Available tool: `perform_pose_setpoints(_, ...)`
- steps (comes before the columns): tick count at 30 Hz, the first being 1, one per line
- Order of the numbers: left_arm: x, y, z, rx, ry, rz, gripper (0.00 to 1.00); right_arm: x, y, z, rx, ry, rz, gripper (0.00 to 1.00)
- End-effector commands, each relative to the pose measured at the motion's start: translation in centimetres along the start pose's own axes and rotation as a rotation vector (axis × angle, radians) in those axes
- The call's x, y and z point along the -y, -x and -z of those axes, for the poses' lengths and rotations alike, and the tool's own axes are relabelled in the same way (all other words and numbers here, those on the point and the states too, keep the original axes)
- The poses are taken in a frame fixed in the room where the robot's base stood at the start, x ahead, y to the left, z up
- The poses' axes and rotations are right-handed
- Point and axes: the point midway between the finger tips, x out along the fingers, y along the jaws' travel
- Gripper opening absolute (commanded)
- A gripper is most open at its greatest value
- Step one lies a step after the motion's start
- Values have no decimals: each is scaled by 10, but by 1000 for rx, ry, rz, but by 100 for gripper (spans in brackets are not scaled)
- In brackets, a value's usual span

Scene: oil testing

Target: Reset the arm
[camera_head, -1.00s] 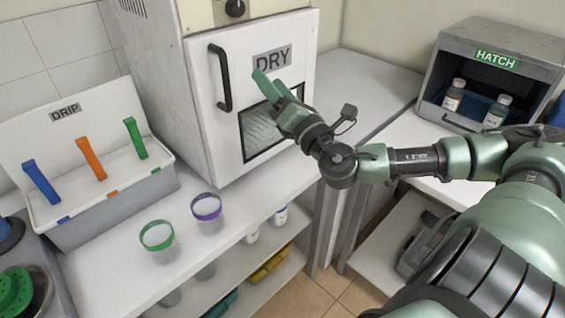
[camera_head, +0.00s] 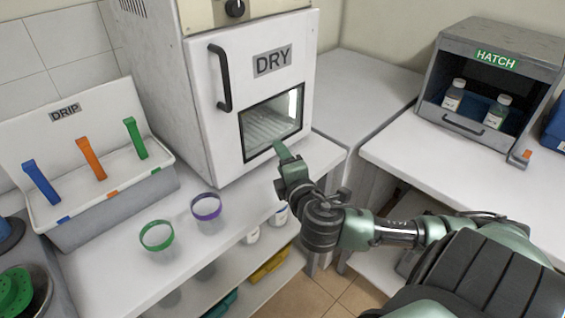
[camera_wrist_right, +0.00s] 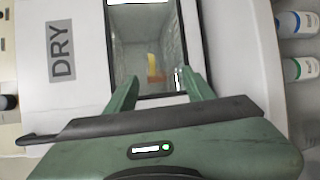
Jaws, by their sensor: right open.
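My right arm comes in from the right in the head view. Its green gripper (camera_head: 283,152) is in front of the lower part of the white DRY oven's door (camera_head: 225,130), beside the window's lower right. In the right wrist view the two green fingers (camera_wrist_right: 160,88) are spread apart with nothing between them. They point at the oven's window (camera_wrist_right: 145,45). The oven door looks closed. My left gripper is not in view.
A green-rimmed cup (camera_head: 157,236) and a purple-rimmed cup (camera_head: 206,207) stand on the counter left of my gripper. The DRIP rack (camera_head: 110,212) holds blue, orange and green handles. The HATCH box (camera_head: 470,130) with two bottles stands at right.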

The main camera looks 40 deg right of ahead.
Motion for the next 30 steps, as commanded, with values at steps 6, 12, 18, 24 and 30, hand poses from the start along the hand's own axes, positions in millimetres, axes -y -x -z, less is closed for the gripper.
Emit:
perform_pose_setpoints(6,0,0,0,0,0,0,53,7,2,1,3,-25,23,53)
perform_pose_setpoints(12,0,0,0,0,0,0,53,7,2,1,3,-25,22,53)
perform_pose_setpoints(18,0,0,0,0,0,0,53,7,2,1,3,-24,22,53)
perform_pose_setpoints(24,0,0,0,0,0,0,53,22,8,4,10,-77,69,53)
perform_pose_setpoints(30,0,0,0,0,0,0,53,111,55,24,87,-405,381,53)
